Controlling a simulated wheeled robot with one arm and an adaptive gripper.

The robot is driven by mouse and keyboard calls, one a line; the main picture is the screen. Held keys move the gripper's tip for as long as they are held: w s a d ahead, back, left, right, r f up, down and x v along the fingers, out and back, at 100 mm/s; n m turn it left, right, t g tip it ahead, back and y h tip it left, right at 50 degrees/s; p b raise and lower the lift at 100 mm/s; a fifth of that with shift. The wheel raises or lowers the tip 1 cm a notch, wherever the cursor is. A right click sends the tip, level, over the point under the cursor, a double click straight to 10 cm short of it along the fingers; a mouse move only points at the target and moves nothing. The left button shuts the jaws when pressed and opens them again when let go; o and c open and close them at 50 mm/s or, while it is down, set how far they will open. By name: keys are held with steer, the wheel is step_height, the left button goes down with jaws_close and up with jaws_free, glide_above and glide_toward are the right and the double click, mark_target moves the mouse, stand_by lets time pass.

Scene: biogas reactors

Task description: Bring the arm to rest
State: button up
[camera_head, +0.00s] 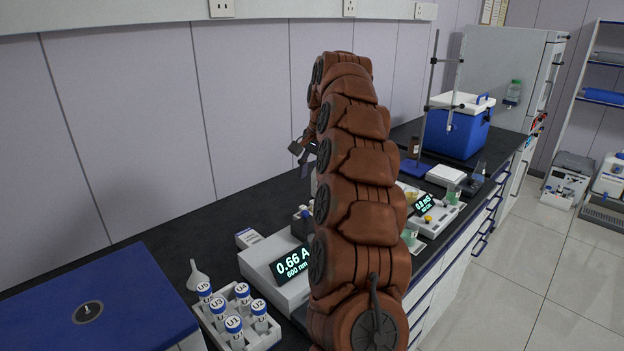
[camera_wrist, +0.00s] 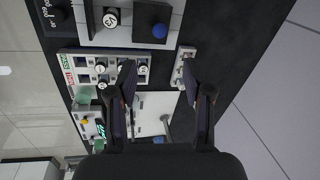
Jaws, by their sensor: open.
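My gripper (camera_head: 303,158) shows in the head view as a small dark shape to the left of my brown segmented arm, above the black bench. My arm stands raised and bent in the middle of that view and hides part of the bench. In the wrist view, my gripper (camera_wrist: 160,82) has its two dark fingers spread apart with nothing between them. It hangs above the bench and the instruments, apart from them.
The bench (camera_head: 205,235) carries a spectrophotometer (camera_head: 262,268), a rack of U-labelled vials (camera_head: 252,335), a white funnel (camera_head: 197,277), a blue box (camera_head: 80,300), a metal stand (camera_head: 427,105) and a blue cooler (camera_head: 457,132).

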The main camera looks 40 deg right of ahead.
steer(key=shift+a, duration=0.1)
stand_by(0.4)
steer(key=s+a+n+g, duration=0.1)
steer(key=s+a+n, duration=0.3)
steer(key=s+a, duration=0.5)
steer(key=s+a+n+g, duration=0.1)
steer(key=s+a+n, duration=0.35)
steer(key=a, duration=0.85)
steer(key=s+a+f+n, duration=0.1)
steer(key=s+f, duration=0.3)
steer(key=s, duration=0.5)
steer(key=s+a+f+n+g, duration=0.1)
steer(key=s+a+f+n, duration=0.1)
steer(key=s, duration=0.7)
steer(key=s+a+f+n, duration=0.2)
steer(key=s+f, duration=0.3)
steer(key=s, duration=0.4)
steer(key=shift+a+f+g+h, duration=0.35)
steer(key=shift+a+g+h, duration=0.05)
steer(key=shift+a, duration=0.15)
